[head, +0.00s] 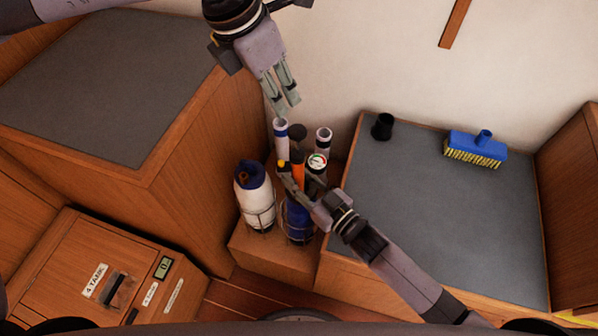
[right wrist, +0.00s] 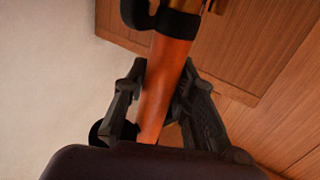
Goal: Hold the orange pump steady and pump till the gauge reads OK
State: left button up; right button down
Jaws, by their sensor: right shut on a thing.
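The orange pump (head: 298,173) stands upright among tubes on a low wooden box in the corner; a dark top (head: 297,132) shows above it. My right gripper (head: 283,172) is shut on its orange barrel (right wrist: 166,85), which runs between the fingers in the right wrist view. The round gauge (head: 317,162) has a white face with red and green marks beside the pump; its reading is too small to tell. My left gripper (head: 288,108) hangs above the pump, fingers pointing down, apart from the dark top. Its fingers lie close together, and whether they are shut is unclear.
Pale tubes with dark bands (head: 281,128) (head: 323,142) rise close to the pump. A white and blue bundle (head: 254,195) stands at its left. The right bench (head: 440,215) holds a black cup (head: 382,127) and a blue brush (head: 476,148). The left grey top (head: 110,90) is clear.

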pick_arm(q)
jog(key=shift+w+d+n+g+y, duration=0.15)
jog(key=shift+w+d+g+y, duration=0.2)
jog(key=shift+w+d+y, duration=0.2)
jog(key=shift+w+d+n+g+y, duration=0.15)
jog(key=shift+w+d+g+y, duration=0.25)
jog(key=shift+d, duration=0.25)
jog(key=c, duration=0.4)
jog(key=shift+d+g+y, duration=0.25)
jog(key=shift+d+y, duration=0.2)
grip_shut()
jog(key=shift+f, duration=3.25)
